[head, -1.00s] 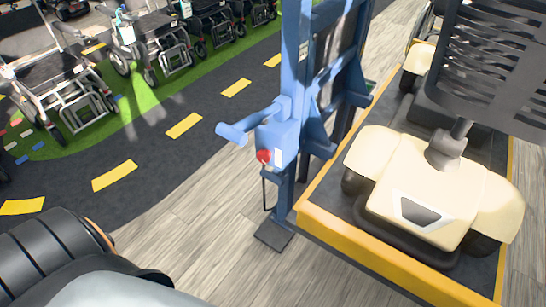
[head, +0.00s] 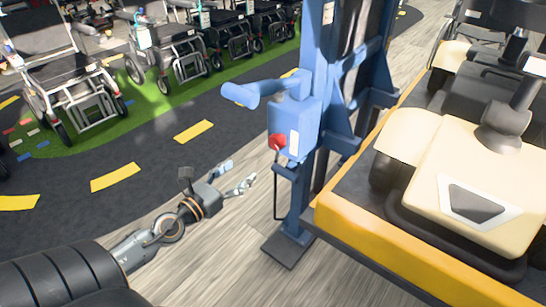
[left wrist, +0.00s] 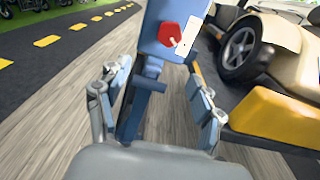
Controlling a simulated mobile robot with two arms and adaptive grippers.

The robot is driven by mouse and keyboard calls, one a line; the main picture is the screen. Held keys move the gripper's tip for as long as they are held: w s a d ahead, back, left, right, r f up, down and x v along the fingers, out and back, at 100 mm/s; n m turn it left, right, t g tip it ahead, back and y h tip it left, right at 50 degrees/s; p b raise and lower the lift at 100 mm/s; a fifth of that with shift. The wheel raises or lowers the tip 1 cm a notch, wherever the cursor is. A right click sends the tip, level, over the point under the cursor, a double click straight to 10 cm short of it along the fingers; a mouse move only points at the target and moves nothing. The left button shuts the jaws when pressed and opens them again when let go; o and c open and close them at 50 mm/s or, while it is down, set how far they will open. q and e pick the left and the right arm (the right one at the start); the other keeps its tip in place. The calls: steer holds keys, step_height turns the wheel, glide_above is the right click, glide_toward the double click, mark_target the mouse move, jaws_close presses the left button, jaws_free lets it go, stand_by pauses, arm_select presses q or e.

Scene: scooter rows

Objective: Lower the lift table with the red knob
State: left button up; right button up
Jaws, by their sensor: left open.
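The red knob (head: 277,141) sits on the lower front of the blue control box (head: 296,122) on the lift's blue mast. The knob also shows at the top middle of the left wrist view (left wrist: 170,33). The lift table (head: 362,240), a dark platform with a yellow edge, carries a cream scooter (head: 460,180). My left gripper (head: 238,176) is open and empty, below and left of the knob, apart from it. In the left wrist view its two fingers (left wrist: 158,98) stand apart with the knob beyond them. My right gripper is not in view.
A blue handle (head: 252,92) sticks out left from the mast above the knob. A dark foot plate (head: 287,251) stands on the wooden floor. Several wheelchairs and scooters (head: 75,85) line the green strip at the upper left. The floor left of the mast is clear.

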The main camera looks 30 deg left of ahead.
arm_select(q)
steer(key=r+m, duration=0.1)
steer(key=p, duration=0.3)
glide_toward(274, 143)
steer(key=w, duration=0.8)
steer(key=shift+w+d+f+p, duration=0.15)
steer(key=shift+d+p, duration=0.15)
steer(key=shift+p, duration=0.1)
steer(key=shift+w, duration=0.55)
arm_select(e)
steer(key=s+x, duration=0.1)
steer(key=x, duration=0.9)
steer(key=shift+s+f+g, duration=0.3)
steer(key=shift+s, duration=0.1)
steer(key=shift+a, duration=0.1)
arm_select(q)
steer(key=c, duration=1.1)
